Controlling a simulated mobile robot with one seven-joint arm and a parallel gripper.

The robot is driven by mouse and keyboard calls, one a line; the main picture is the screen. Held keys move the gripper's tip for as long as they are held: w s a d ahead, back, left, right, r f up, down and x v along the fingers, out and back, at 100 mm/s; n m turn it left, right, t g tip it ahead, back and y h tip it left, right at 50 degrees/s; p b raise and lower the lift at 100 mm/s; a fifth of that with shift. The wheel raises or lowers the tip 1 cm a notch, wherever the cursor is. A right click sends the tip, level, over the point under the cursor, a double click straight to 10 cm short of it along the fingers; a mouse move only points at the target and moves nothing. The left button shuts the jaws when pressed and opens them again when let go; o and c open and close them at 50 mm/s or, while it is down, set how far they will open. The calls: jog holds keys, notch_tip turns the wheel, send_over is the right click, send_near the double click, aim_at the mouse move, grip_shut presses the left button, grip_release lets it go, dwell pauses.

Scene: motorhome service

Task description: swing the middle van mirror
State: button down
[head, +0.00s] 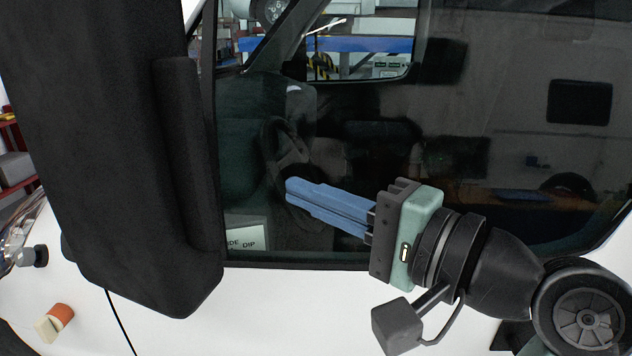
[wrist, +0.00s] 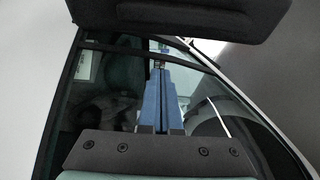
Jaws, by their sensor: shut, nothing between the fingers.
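The van mirror (head: 120,130) is a large black housing that fills the left of the head view, close to the camera. In the wrist view the black mirror (wrist: 185,15) spans the top edge. My gripper (head: 290,190) has blue fingers pressed together with nothing between them. It points left toward the mirror, in front of the dark side window, with a gap between the fingertips and the mirror's right edge in the picture. In the wrist view my gripper (wrist: 158,68) points up toward the mirror, below it. I cannot tell how far apart they are in depth.
The van's side window (head: 480,120) lies behind my gripper, with white bodywork (head: 270,310) below it. A small orange and cream piece (head: 55,322) sits at the lower left. A grey knob-like piece (head: 35,257) is above it. Shelving (head: 12,150) stands at the far left.

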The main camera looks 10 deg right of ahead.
jog(key=w+a+p, duration=0.3)
jog(key=a+p, duration=0.2)
jog(key=a, duration=0.2)
jog(key=shift+a, duration=0.2)
